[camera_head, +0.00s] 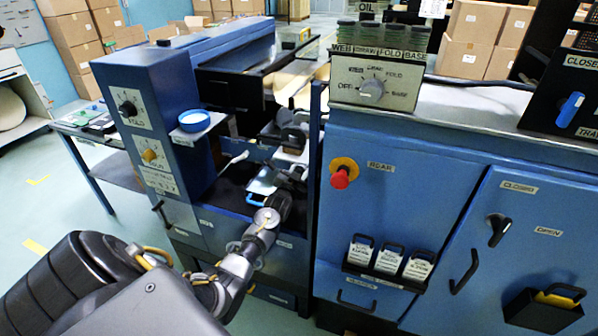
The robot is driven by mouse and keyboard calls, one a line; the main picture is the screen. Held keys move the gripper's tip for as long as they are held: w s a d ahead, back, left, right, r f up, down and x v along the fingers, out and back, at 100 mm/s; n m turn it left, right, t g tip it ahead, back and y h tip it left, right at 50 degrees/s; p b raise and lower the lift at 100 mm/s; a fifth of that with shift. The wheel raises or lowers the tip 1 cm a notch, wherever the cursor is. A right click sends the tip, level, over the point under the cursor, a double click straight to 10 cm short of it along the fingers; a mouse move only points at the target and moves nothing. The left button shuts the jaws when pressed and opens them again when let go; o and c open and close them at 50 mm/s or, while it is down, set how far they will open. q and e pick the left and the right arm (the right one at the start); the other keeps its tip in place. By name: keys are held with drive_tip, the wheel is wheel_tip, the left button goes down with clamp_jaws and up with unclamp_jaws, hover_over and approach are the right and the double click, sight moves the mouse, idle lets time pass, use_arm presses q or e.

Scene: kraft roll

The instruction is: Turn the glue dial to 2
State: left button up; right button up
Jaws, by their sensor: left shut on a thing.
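The left blue tower (160,75) carries two dials on pale plates. The upper dial (128,108) is black and the lower dial (150,156) is yellow-orange. Their small print is too blurred to tell surely which is the glue dial or what number it points to. My left gripper (291,172) reaches into the dark machine bay, to the right of the tower and apart from both dials. It is shut on a dark part there, which the gripper mostly hides. My right gripper is not in view.
A grey selector knob (371,91) is on the panel at the top middle. A red button (341,177) and a blue cabinet (420,170) stand to the right. Floor at the left is clear.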

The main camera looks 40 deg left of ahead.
use_arm(q)
drive_tip(key=shift+a+r+n, duration=0.1)
drive_tip(key=shift+r+n, duration=0.05)
drive_tip(key=shift+n, duration=0.9)
drive_tip(key=shift+r+n, duration=0.1)
drive_tip(key=shift+n, duration=0.95)
drive_tip(key=shift+r, duration=0.1)
drive_tip(key=o, duration=0.7)
drive_tip(key=shift+c, duration=0.2)
drive_tip(key=shift+o, duration=1.2)
drive_tip(key=shift+w, duration=0.1)
drive_tip(key=shift+o, duration=0.3)
drive_tip(key=shift+f, duration=0.25)
drive_tip(key=v, duration=1)
drive_tip(key=shift+s, duration=0.35)
